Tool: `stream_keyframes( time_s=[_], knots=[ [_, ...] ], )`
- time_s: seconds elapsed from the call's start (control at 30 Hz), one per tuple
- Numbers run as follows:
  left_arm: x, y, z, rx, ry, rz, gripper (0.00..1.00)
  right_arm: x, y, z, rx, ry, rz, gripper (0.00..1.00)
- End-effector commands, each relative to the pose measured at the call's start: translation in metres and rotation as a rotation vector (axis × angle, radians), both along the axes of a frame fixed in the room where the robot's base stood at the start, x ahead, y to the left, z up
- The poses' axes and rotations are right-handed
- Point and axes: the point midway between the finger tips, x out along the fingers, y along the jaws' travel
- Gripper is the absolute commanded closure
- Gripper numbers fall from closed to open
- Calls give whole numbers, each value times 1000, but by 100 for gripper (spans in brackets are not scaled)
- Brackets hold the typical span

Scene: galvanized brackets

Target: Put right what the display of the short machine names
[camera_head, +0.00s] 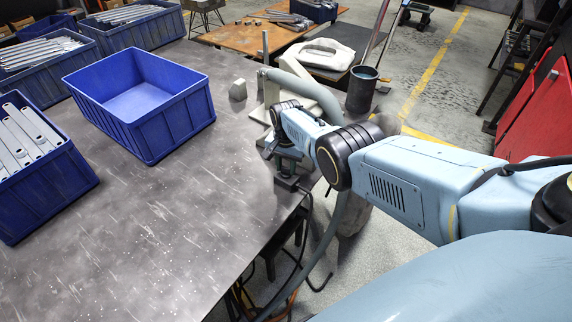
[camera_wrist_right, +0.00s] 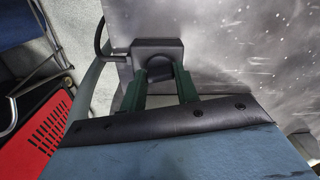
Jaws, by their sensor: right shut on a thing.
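My right gripper (camera_head: 288,165) is at the right edge of the grey metal table, partly hidden by its own wrist. In the right wrist view its two green fingers (camera_wrist_right: 158,76) are shut on a dark grey block (camera_wrist_right: 146,47) at the table edge, with a black cable beside it. The block also shows below the gripper in the head view (camera_head: 287,184). A beige machine part with a thick grey hose (camera_head: 310,88) stands just behind the gripper. No display can be made out. My left gripper is out of view.
An empty blue crate (camera_head: 189,104) stands on the table (camera_head: 165,215). Blue crates with metal brackets (camera_head: 62,170) line the left side. A dark cylinder (camera_head: 361,90) stands behind my right arm. Cables hang below the table edge. The table's front middle is clear.

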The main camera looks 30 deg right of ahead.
Motion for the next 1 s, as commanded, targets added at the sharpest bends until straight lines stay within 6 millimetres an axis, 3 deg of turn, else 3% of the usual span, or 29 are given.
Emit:
stream_keyframes(
  time_s=[0.4,1.0],
  knots=[
    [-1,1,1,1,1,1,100,0,0,0,-1,-1,-206,92],
    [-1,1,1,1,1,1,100,0,-1,0,-2,-1,-239,92]
  ],
)
